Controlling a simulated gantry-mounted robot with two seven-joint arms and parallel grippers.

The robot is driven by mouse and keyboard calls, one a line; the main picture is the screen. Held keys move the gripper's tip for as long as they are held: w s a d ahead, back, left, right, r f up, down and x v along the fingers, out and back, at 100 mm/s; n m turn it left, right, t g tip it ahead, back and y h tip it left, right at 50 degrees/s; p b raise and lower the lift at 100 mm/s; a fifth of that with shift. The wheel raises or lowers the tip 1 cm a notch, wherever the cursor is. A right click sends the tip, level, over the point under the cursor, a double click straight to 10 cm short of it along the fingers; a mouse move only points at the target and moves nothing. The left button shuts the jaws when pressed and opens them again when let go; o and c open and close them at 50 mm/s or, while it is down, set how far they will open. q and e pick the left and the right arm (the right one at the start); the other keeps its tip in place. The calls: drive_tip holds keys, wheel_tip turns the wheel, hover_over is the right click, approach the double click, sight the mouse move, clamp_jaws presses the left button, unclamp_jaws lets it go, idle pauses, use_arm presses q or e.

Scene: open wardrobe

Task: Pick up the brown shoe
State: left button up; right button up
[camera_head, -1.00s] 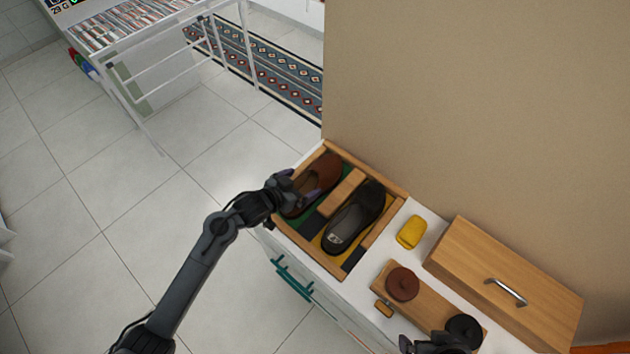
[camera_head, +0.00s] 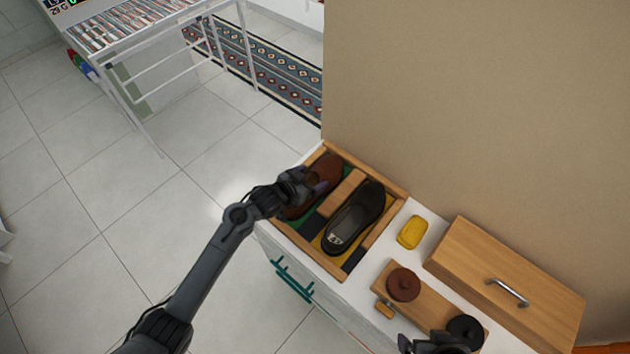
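The brown shoe (camera_head: 327,172) lies in the left compartment, on green lining, of a wooden tray (camera_head: 312,257) on the white cabinet. My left gripper (camera_head: 308,185) is over the middle of the brown shoe and hides part of it. Its fingers point at the shoe, but their gap is too small and dark to read. A black shoe (camera_head: 354,217) lies in the right compartment on yellow lining. My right gripper (camera_head: 432,345) shows only partly at the bottom edge, near a black round tin; its fingers are not clear.
A yellow sponge-like block (camera_head: 412,232), a wooden board (camera_head: 425,301) with a brown round tin (camera_head: 403,285) and a black one (camera_head: 465,331), and a wooden box (camera_head: 505,280) with a metal handle stand right of the tray. A wall rises behind.

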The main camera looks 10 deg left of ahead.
use_arm(q)
drive_tip(key=c, duration=1)
drive_tip(key=shift+d, duration=0.1)
drive_tip(key=shift+c, duration=0.5)
drive_tip(key=shift+r, duration=0.15)
